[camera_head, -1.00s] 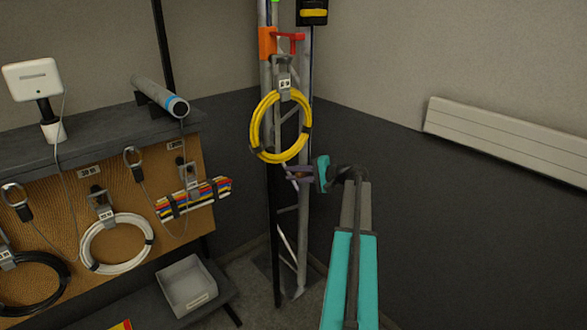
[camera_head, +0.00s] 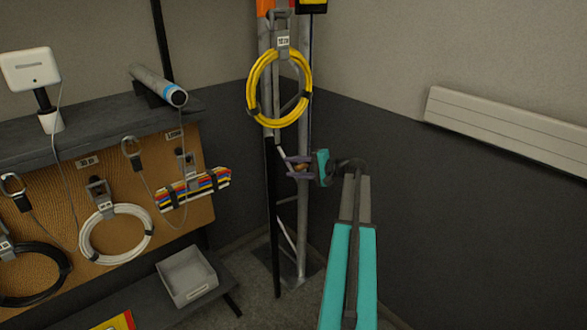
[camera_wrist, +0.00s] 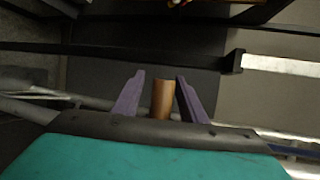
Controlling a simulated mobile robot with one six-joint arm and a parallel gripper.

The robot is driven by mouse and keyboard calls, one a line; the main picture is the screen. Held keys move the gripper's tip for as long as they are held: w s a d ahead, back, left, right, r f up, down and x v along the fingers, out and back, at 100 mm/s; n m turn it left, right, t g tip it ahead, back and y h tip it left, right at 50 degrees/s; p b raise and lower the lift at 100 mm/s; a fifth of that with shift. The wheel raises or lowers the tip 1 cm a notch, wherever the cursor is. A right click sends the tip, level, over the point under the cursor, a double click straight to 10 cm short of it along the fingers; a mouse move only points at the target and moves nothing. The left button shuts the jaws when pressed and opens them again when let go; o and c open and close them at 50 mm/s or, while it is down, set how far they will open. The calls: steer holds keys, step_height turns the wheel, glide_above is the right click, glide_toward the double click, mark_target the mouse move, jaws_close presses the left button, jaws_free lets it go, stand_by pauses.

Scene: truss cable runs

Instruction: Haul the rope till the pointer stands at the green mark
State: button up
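My gripper (camera_head: 299,167) is at the lower part of the grey truss mast (camera_head: 304,215). In the wrist view its two purple fingers (camera_wrist: 161,80) stand apart. A short brown cylinder (camera_wrist: 162,100) lies between them, with narrow gaps visible at its sides. A brown spot also shows between the fingers in the head view. I cannot tell whether the cylinder belongs to the rope, and I cannot make out the rope itself. An orange block (camera_head: 265,6) is cut off at the top edge. The pointer and the green mark are out of view.
A yellow cable coil (camera_head: 280,87) hangs on the mast above my gripper. A pegboard bench (camera_head: 60,175) with a white coil (camera_head: 115,233) and a black coil (camera_head: 35,275) stands left. A grey tray (camera_head: 187,278) sits low.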

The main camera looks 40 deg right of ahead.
steer(key=shift+s, duration=0.1)
steer(key=b+v, duration=0.1)
steer(key=v, duration=1.2)
steer(key=shift+s, duration=0.3)
steer(key=shift+d, duration=0.15)
